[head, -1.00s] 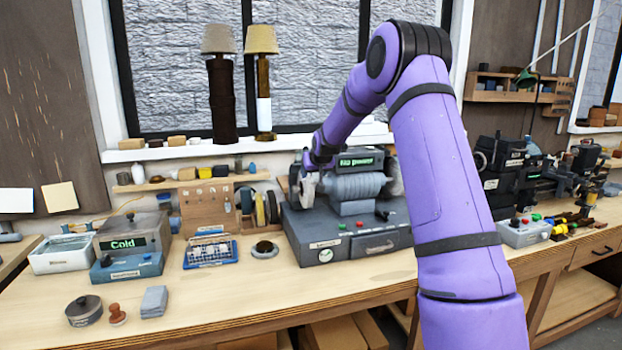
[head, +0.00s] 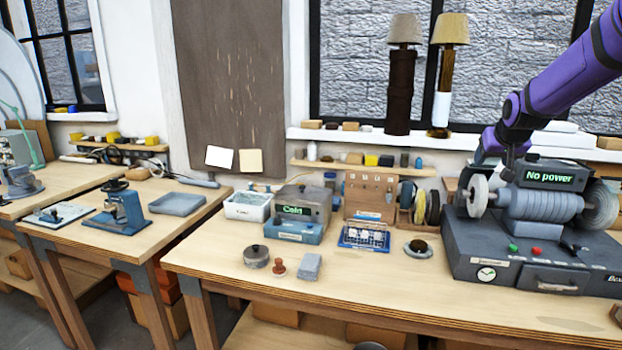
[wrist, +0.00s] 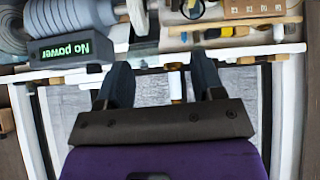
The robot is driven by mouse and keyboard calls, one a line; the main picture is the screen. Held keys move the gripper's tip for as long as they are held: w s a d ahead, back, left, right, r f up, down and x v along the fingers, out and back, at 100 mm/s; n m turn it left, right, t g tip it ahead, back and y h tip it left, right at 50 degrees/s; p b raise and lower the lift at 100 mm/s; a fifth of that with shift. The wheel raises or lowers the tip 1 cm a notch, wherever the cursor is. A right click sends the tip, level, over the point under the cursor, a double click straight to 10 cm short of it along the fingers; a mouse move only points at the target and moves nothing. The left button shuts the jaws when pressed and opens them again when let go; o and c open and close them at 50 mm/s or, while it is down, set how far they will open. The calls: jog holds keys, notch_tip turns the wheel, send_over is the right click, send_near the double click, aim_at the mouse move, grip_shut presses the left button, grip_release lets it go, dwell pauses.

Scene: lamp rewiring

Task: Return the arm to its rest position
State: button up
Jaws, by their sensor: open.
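My purple arm reaches in from the upper right of the head view, with my gripper (head: 498,158) above the left end of the grey grinding machine (head: 525,235). The machine's display (head: 549,175) reads "No power". In the wrist view my gripper (wrist: 160,80) shows two dark fingers spread apart with nothing held between them. The wrist picture is upside down, with the machine's display (wrist: 70,50) at its left. In the head view I cannot tell the exact gap between my gripper and the machine's left wheel.
Two lamps (head: 402,75) (head: 449,70) stand on the window sill. A grey box reading "Cold" (head: 300,207), a white tray (head: 247,206), a blue rack (head: 364,237) and a small round pot (head: 256,256) are on the bench. The bench front (head: 370,290) is mostly clear.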

jog(key=s+a+r, duration=0.2)
jog(key=s+a, duration=0.2)
jog(key=s, duration=0.3)
jog(key=s+a+r+n+g+y, duration=0.1)
jog(key=s+a+r, duration=0.1)
jog(key=s+a, duration=0.35)
jog(key=s+a+r, duration=0.2)
jog(key=s, duration=0.7)
jog(key=s+a+f+g, duration=0.1)
jog(key=s+a+f, duration=0.1)
jog(key=s, duration=0.8)
jog(key=s+a+f+n+g+y, duration=0.1)
jog(key=s+a+f, duration=0.1)
jog(key=s, duration=0.8)
jog(key=shift+a+f, duration=0.2)
jog(key=shift+a, duration=0.3)
jog(key=shift+c, duration=0.2)
